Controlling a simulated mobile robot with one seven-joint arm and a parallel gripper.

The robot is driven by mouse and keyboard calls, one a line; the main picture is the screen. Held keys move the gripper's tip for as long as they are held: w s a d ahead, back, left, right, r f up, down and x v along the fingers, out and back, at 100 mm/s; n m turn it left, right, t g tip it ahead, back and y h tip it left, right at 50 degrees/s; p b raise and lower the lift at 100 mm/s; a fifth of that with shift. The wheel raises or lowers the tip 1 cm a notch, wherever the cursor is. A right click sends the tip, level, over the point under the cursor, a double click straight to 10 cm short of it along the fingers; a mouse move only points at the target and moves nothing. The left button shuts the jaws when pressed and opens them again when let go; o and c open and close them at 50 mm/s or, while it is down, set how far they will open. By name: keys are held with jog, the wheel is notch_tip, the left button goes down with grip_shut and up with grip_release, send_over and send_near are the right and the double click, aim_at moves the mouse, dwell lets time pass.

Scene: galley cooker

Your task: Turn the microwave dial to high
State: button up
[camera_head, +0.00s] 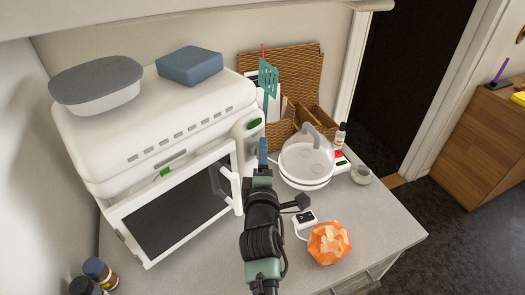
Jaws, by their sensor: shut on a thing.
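The white microwave (150,125) stands on the counter at the left, with its dark door window facing forward and its control panel (250,134) at the right end. A dark green round or oval feature (253,124) shows high on that panel. My gripper (263,146) reaches up from the bottom with its blue fingers at the lower part of the panel. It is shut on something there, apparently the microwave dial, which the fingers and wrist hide. The dial's pointer and setting cannot be seen.
A lidded dish (97,82) and a blue box (190,66) sit on the microwave. Right of my arm are a glass-domed appliance (306,160), a small cup (361,175), a white device (304,220) and an orange faceted object (328,243). The counter's front right is clear.

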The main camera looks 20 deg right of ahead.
jog(key=shift+w+d+r+m+g+y+p, duration=0.15)
jog(key=shift+m+g+y+p, duration=0.85)
jog(key=shift+m+g+y, duration=0.5)
jog(key=shift+d+r+m+g+y+p, duration=0.2)
jog(key=shift+m+g+y+p, duration=1)
jog(key=shift+y, duration=0.5)
jog(key=shift+w+d+r+m+g+y+p, duration=0.15)
jog(key=shift+m+g+y+p, duration=0.7)
jog(key=shift+m+g+y, duration=0.6)
jog(key=shift+s+y, duration=0.1)
jog(key=shift+y, duration=0.15)
jog(key=shift+m, duration=0.25)
jog(key=o, duration=1.4)
jog(key=shift+c, duration=0.2)
